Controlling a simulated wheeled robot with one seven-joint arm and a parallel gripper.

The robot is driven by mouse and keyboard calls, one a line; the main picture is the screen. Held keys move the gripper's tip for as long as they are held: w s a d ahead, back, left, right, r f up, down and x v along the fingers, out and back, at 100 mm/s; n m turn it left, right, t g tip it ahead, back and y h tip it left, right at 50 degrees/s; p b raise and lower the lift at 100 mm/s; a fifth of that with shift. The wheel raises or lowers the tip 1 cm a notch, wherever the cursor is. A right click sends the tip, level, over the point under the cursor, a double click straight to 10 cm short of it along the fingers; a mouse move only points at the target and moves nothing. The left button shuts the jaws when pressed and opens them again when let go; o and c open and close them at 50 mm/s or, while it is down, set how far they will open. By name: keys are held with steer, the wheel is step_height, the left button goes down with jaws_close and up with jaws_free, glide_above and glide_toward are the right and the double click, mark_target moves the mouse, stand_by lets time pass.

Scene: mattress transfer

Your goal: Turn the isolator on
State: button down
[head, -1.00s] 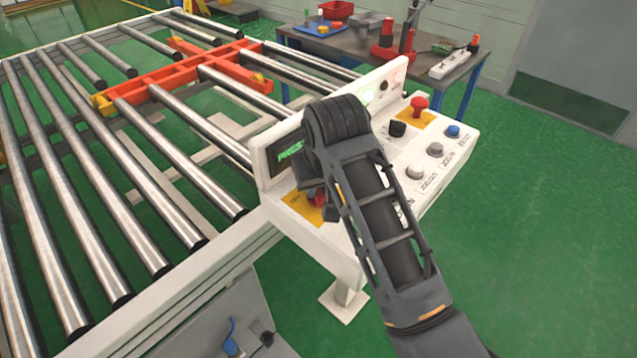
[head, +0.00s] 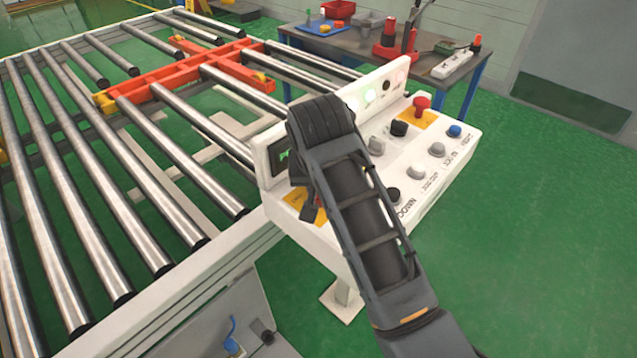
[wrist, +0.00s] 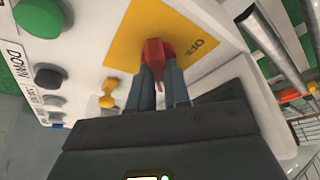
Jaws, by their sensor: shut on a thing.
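The isolator is a red rotary handle (wrist: 154,58) on a yellow plate (wrist: 128,45) on the white control panel, seen in the wrist view. My gripper (wrist: 159,85) is shut on the red handle, one finger on each side of it. In the head view the yellow plate (head: 294,199) shows at the near left of the panel, and my arm hides most of the handle and the gripper tips.
The white control box (head: 455,150) carries several buttons and a red emergency stop (head: 421,103). A small yellow knob (wrist: 109,94) stands beside the plate. The roller conveyor (head: 150,200) lies to the left. A workbench (head: 350,45) stands behind. Green floor is clear at right.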

steer(key=c, duration=1.4)
jaws_free()
steer(key=shift+s+f, duration=0.15)
steer(key=shift+f, duration=0.2)
steer(key=o, duration=0.3)
steer(key=shift+r, duration=0.2)
steer(key=shift+r, duration=0.1)
steer(key=shift+r, duration=0.3)
steer(key=b+v, duration=0.1)
steer(key=v, duration=0.6)
steer(key=shift+d, duration=0.1)
steer(key=shift+s+f, duration=0.1)
